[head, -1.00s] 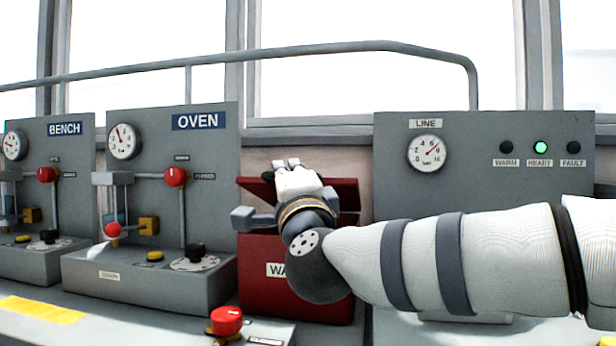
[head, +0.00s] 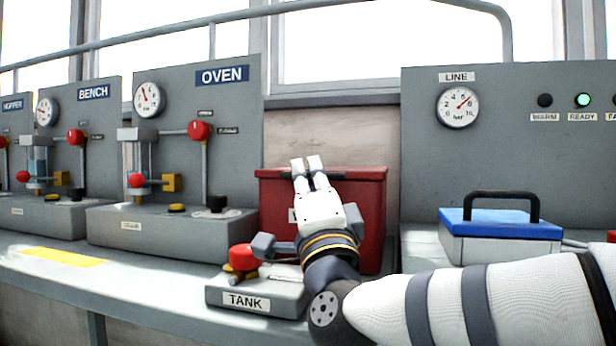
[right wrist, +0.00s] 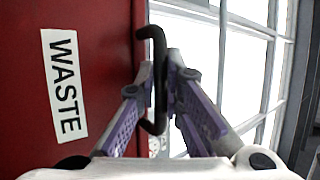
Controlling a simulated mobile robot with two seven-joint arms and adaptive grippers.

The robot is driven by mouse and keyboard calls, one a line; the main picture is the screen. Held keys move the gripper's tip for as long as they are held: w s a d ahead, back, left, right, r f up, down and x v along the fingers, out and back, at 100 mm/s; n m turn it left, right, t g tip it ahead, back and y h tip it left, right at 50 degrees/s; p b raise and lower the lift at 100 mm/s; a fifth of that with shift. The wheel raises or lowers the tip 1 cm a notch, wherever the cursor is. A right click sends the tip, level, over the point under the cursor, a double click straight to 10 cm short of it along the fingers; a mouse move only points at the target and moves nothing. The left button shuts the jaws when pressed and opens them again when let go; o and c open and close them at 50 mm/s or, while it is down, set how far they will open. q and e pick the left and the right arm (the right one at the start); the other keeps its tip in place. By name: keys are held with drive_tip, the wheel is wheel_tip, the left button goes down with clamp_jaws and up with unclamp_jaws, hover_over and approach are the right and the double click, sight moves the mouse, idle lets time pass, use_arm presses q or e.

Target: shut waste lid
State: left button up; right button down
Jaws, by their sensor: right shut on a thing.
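The red waste bin (head: 370,225) stands against the back wall in the head view, partly hidden by my right arm. Its red lid (head: 365,174) lies level along the top of the bin, with no gap that I can see. My right gripper (head: 308,163) is at the lid's front edge, shut on the dark lid handle (head: 331,175). In the right wrist view the black curved handle (right wrist: 158,50) runs between the two fingers of the gripper (right wrist: 163,75), beside the red face with the WASTE label (right wrist: 64,84). My left gripper is not in view.
A TANK box with a red knob (head: 242,257) stands just left of my right wrist. A blue-lidded case with a black handle (head: 500,220) is to the right. The OVEN panel (head: 225,105) and LINE panel (head: 430,130) flank the bin.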

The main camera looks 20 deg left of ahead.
drive_tip(key=shift+f, duration=0.45)
drive_tip(key=c, duration=2)
unclamp_jaws()
drive_tip(key=shift+o, duration=0.2)
drive_tip(key=shift+r, duration=0.15)
